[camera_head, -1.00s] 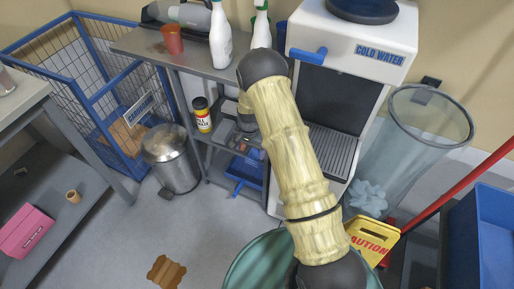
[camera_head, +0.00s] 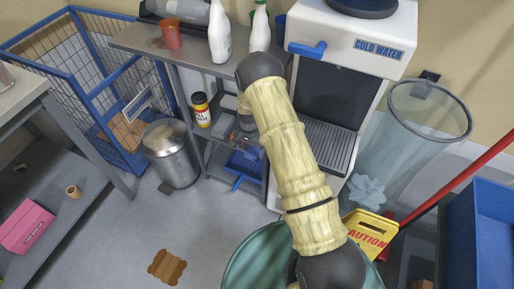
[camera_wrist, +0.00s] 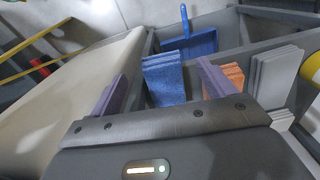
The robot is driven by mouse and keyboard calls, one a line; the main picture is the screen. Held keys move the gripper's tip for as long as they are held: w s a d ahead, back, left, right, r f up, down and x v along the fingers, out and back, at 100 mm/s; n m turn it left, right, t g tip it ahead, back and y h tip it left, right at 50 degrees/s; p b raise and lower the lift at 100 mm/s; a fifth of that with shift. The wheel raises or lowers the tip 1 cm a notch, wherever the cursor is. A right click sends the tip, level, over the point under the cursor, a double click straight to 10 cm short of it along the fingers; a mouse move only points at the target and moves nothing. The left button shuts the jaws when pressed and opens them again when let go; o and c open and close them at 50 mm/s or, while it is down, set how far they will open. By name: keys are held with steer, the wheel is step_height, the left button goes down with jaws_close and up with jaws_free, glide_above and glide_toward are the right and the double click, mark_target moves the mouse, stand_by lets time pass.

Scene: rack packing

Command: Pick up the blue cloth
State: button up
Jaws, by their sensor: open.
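The blue cloth (camera_wrist: 165,82) is a folded, speckled stack standing in the wrist view, between the two purple fingers of my gripper (camera_wrist: 162,74). The fingers are apart, one on each side of it, with a visible gap at the left. The right finger is close to an orange folded cloth (camera_wrist: 232,76) beside it. I cannot tell how deep the fingers reach around the blue cloth. In the head view my arm hides most of the gripper and the cloth, near the middle shelf of the grey rack (camera_head: 196,62).
Grey folded cloths (camera_wrist: 274,78) stand right of the orange one, with a yellow container (camera_wrist: 312,68) at the edge. A blue dustpan (camera_wrist: 190,44) lies beyond. A water dispenser (camera_head: 350,50) stands right of the rack, a metal bin (camera_head: 172,155) left.

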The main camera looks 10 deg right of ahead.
mark_target(251, 155)
steer(key=f, duration=0.5)
steer(key=shift+w+d+f+b, duration=0.1)
steer(key=shift+w+b, duration=0.15)
steer(key=shift+b, duration=0.1)
steer(key=shift+c, duration=0.2)
steer(key=c, duration=1)
steer(key=shift+s, duration=0.15)
steer(key=shift+c, duration=0.2)
